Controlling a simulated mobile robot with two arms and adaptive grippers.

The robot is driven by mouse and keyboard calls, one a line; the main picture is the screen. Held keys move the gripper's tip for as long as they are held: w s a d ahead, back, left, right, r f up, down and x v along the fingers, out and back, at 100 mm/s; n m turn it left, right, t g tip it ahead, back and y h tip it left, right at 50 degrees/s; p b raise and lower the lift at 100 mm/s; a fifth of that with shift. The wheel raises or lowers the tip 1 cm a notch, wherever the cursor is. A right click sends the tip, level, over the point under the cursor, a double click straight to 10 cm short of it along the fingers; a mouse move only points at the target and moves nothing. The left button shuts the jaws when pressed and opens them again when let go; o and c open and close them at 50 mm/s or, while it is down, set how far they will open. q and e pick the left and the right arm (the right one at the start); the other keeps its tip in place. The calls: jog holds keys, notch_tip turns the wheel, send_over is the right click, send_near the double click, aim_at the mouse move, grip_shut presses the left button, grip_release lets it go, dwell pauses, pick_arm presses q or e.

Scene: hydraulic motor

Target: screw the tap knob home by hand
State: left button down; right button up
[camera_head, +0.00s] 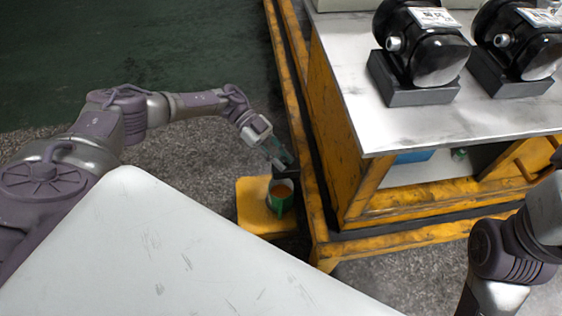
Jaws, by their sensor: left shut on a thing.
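My left gripper (281,158) reaches down beside the yellow frame of the workbench. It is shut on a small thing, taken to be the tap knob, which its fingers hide. A black block-like part (285,172) shows right below the fingertips. I cannot tell whether the knob sits straight or how far it is screwed in.
The workbench (352,110) has a pale top and a worn yellow frame. Two black hydraulic motors (408,92) on dark blocks stand on it. A blue thing (414,156) lies on the shelf below. The grey floor left of the frame is clear.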

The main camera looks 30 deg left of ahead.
pick_arm(q)
jog(key=shift+d+f+m+g+y+b, duration=0.15)
jog(key=shift+m+g+y+b, duration=0.15)
jog(key=shift+m+g+b, duration=0.65)
jog(key=shift+s+g, duration=0.1)
jog(key=shift+g, duration=0.25)
jog(key=c, duration=1)
grip_release()
jog(key=shift+d, duration=0.1)
jog(key=v, duration=0.7)
jog(key=shift+a+r, duration=0.2)
jog(key=shift+a, duration=0.05)
